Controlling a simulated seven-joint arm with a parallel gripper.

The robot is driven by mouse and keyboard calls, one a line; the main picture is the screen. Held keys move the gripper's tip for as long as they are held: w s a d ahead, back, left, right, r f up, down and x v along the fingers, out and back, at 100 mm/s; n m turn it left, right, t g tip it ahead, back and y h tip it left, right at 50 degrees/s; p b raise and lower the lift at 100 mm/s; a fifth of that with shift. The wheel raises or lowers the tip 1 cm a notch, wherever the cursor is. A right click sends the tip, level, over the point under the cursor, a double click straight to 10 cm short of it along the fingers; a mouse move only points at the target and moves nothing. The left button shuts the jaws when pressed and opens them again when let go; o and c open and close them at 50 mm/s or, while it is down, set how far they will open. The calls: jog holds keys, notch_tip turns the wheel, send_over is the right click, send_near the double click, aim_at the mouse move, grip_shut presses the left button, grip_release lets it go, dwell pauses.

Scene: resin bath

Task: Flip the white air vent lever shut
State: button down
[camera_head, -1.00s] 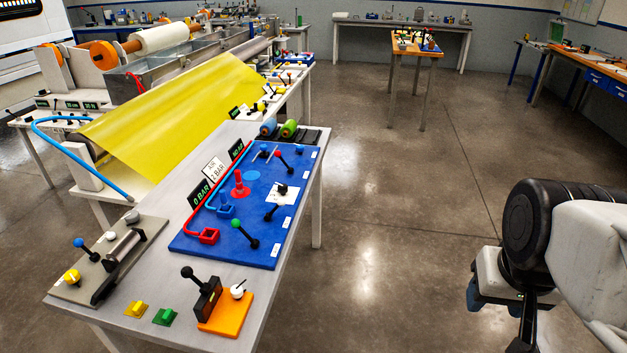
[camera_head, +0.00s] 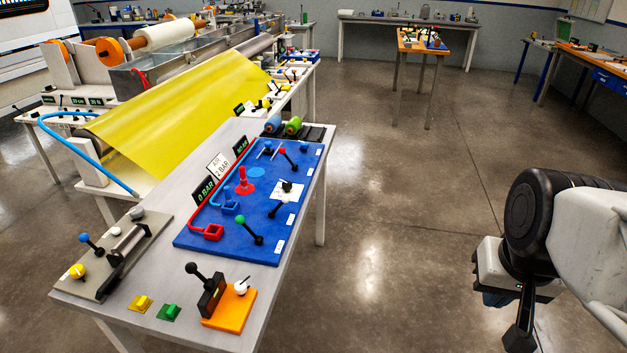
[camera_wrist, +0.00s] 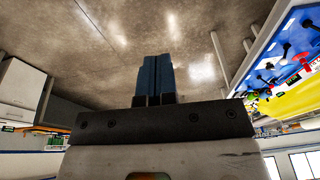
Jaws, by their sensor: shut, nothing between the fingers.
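A white-knobbed part (camera_head: 241,287) sits on an orange block at the near end of the grey table. A white plate (camera_head: 287,190) with a small dark-knobbed lever lies on the blue panel (camera_head: 215,247). I cannot tell for sure which of these is the air vent lever, nor its position. My gripper (camera_wrist: 155,75) shows in the wrist view with its blue fingers together and nothing between them. In the head view my arm is at the right, over open floor, well apart from the table and its levers.
The grey table (camera_head: 190,325) also holds a black-knobbed lever (camera_head: 192,268), yellow (camera_head: 141,304) and green (camera_head: 169,313) blocks and a left plate with knobs (camera_head: 92,275). A green-knobbed lever (camera_head: 243,224) stands on the blue panel. Floor between the table and my arm is clear.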

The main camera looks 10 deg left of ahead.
jog(key=w+a+f+m+g+y, duration=0.1)
jog(key=w+a+f+m+y, duration=0.3)
jog(key=w+a, duration=0.5)
jog(key=w+a+f+m+g+y, duration=0.1)
jog(key=w+a+f+m+y, duration=0.2)
jog(key=w, duration=1.6)
jog(key=w+a+f+m+g+y, duration=0.1)
jog(key=w+a+f+m+y, duration=0.3)
jog(key=w+a+f+m, duration=0.5)
jog(key=w+a+f, duration=0.1)
jog(key=w+a, duration=0.4)
jog(key=a, duration=0.1)
jog(key=shift+a+y, duration=0.25)
jog(key=shift+y, duration=0.05)
jog(key=shift+w+a, duration=0.1)
send_near(281, 204)
jog(key=shift+w+a+f, duration=0.15)
jog(key=shift+a+f, duration=0.5)
jog(key=shift+a, duration=0.1)
jog(key=shift+w+a+f, duration=0.2)
jog(key=shift+a+f, duration=0.4)
jog(key=shift+a, duration=0.2)
